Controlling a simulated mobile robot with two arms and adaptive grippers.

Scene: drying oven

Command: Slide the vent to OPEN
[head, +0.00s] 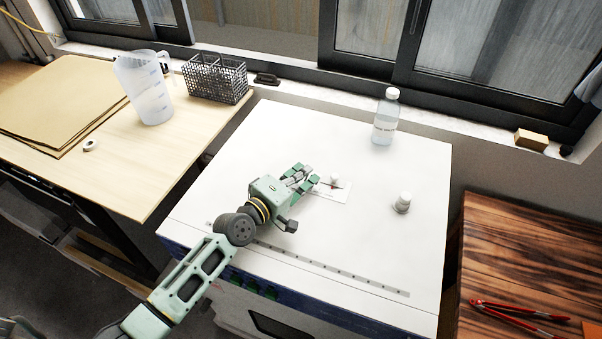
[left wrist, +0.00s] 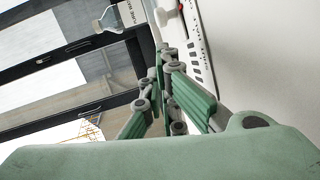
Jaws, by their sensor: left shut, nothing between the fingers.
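The vent is a pale plate (head: 334,194) on the white top of the drying oven (head: 260,150), with a small white knob (head: 335,178) and a red mark beside it. In the left wrist view the plate (left wrist: 194,45) shows a row of dark marks, with the white knob (left wrist: 165,16) at the top. The lettering is too small to read. My left gripper (head: 308,176) is shut and empty, low over the oven top just left of the knob. Its fingers (left wrist: 168,65) point toward the plate and knob; I cannot tell whether they touch. My right gripper is out of view.
A jug (head: 147,90) and wire basket (head: 216,80) are on the left table. Red tongs (head: 515,312) lie on the right wooden table.

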